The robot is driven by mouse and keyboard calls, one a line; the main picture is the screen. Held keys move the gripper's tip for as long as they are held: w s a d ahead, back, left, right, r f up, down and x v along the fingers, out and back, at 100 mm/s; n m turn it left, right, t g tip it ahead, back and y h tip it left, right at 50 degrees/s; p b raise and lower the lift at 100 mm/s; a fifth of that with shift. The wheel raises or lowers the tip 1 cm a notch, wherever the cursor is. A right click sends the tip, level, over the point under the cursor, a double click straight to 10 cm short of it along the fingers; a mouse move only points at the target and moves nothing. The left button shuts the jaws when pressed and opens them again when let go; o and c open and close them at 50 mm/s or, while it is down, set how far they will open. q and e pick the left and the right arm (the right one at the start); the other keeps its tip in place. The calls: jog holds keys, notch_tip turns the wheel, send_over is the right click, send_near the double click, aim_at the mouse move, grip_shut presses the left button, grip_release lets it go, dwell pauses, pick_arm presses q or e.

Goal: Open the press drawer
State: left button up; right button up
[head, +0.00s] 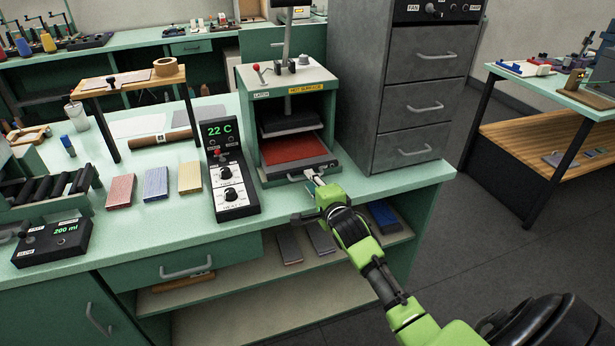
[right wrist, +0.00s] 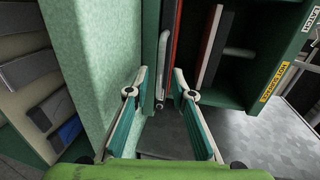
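The press (head: 288,82) is a green box with a "HOT SURFACE" label, standing on the green bench. Its drawer, a tray with a red pad (head: 294,149), sits low in the press, its front about flush with the press body. A pale bar handle (right wrist: 160,62) is on the drawer's front. My right gripper (head: 318,181) reaches the drawer front from the lower right. In the right wrist view its fingers (right wrist: 161,72) are apart, one on each side of the handle; contact cannot be told. My left gripper is not in view.
A grey drawer cabinet (head: 393,111) stands close right of the press. A control box reading "22 C" (head: 228,172) is close on the left. Coloured blocks (head: 156,183) lie farther left. Below the bench top is an open shelf (head: 240,300). The floor (head: 500,240) to the right is clear.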

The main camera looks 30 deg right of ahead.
jog(key=shift+x, duration=1.8)
grip_shut()
jog(key=shift+s+f, duration=0.1)
